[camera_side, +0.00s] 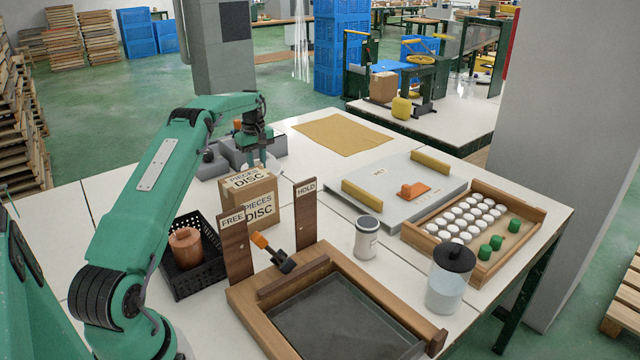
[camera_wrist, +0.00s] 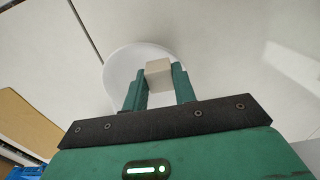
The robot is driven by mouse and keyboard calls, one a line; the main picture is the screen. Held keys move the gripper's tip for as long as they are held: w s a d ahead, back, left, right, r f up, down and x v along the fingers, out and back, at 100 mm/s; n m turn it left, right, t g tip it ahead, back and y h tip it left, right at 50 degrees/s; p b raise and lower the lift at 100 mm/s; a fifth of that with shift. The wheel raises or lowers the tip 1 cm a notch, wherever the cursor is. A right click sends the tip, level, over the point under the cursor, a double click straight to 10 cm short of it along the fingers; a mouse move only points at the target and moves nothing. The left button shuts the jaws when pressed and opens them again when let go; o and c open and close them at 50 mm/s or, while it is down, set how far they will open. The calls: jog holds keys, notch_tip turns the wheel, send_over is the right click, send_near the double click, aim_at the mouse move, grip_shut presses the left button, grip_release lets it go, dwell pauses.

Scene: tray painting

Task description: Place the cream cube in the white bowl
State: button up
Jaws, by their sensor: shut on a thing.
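The cream cube (camera_wrist: 159,70) is held between the two green fingers of my gripper (camera_wrist: 158,80) in the wrist view. The white bowl (camera_wrist: 118,70) shows as a round white shape behind the cube and fingers, partly covered by them. The cube overlaps the bowl in this view; I cannot tell how high it is above it. In the side view my gripper (camera_side: 257,160) points down behind the cardboard box. Neither the cube nor the bowl can be made out there.
The cardboard box (camera_side: 262,205) stands just in front of my gripper in the side view. Grey blocks (camera_side: 237,153) stand beside it. A tan mat (camera_side: 342,134) lies to the right. Two wooden signs (camera_side: 306,216), a black basket (camera_side: 205,275) and a wooden-framed tray (camera_side: 270,286) are nearer the camera.

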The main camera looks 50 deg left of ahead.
aim_at(257, 163)
jog(key=shift+f, duration=0.35)
jog(key=shift+f, duration=0.15)
jog(key=o, duration=1)
jog(key=shift+c, duration=0.2)
notch_tip(257, 163, up, 12)
dwell(0.6)
